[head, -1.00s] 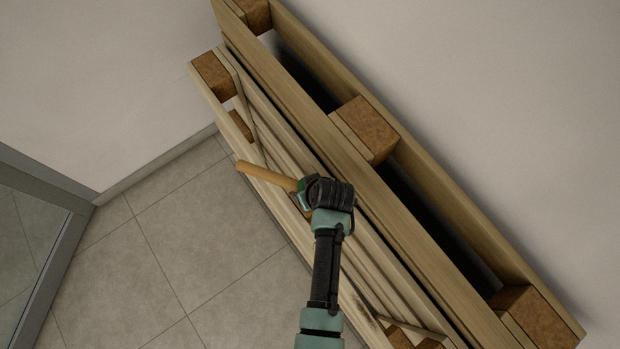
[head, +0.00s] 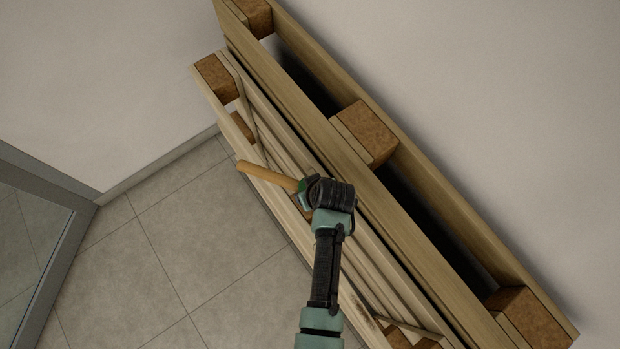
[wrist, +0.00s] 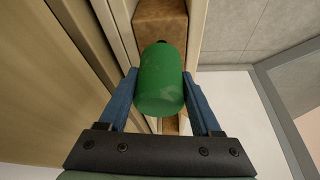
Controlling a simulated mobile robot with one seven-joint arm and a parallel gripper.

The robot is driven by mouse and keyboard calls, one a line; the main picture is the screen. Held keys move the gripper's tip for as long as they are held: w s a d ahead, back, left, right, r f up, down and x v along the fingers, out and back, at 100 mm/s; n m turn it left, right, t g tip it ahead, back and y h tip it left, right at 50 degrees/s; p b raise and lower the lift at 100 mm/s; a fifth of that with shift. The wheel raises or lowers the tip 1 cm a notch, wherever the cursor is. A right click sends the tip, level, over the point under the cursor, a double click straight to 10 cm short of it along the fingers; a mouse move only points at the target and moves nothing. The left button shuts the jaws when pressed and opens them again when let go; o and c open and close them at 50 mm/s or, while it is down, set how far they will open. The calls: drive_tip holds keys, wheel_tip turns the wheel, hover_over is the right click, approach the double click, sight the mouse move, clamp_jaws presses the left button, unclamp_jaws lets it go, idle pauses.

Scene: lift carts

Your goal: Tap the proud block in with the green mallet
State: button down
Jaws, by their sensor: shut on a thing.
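My gripper (wrist: 160,82) is shut on the green mallet (wrist: 162,85), whose green head sits between its two blue fingers in the wrist view. In the head view, the mallet's wooden handle (head: 266,175) sticks out to the left of my gripper (head: 304,198), over the front pallet. A brown block (wrist: 160,22) lies just beyond the mallet head in the wrist view, between pale boards. The mallet head partly hides this block. I cannot tell whether they touch, or whether this block stands proud.
Two wooden pallets lean together against the wall; the rear one (head: 440,225) has several brown blocks. The front pallet (head: 262,118) shows a brown block (head: 216,78) at its upper left corner. Grey tiled floor (head: 190,235) is clear at left, beside a grey-framed glass panel (head: 30,250).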

drive_tip(key=shift+r, duration=0.15)
wheel_tip(320, 180, down, 4)
drive_tip(key=b, duration=0.3)
drive_tip(key=shift+r+p, duration=1.1)
drive_tip(key=shift+r, duration=0.2)
wheel_tip(320, 180, up, 5)
drive_tip(key=p, duration=0.4)
drive_tip(key=shift+r+p, duration=0.1)
drive_tip(key=shift+p, duration=0.3)
